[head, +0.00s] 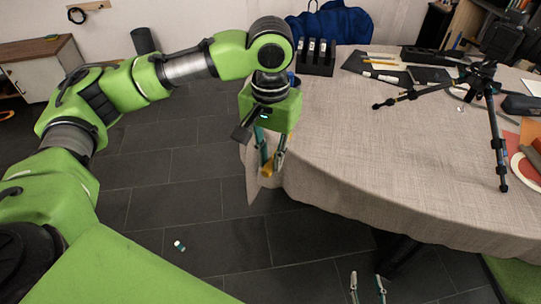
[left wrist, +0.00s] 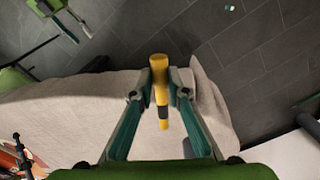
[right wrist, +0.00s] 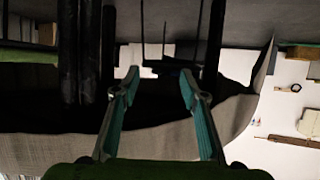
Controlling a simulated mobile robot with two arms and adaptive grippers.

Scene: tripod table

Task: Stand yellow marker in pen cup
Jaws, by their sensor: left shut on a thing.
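My left gripper (head: 268,166) is shut on the yellow marker (left wrist: 161,90), at the table's near left edge. In the left wrist view the marker has a dark band and sits between the fingertips, slightly tilted. In the head view only a small yellow part (head: 267,170) shows between the fingers. A bit of blue (head: 292,78) shows behind my left wrist on the table; I cannot tell whether it is the pen cup. My right gripper (head: 367,286) is open and empty, low in front of the table; its open fingers also show in the right wrist view (right wrist: 156,98).
The cloth-covered table (head: 345,130) has a wide clear area at left and middle. A black rack (head: 317,60) stands at its back left. A black tripod (head: 480,85) with spread legs stands at right. A small white item (head: 179,246) lies on the floor.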

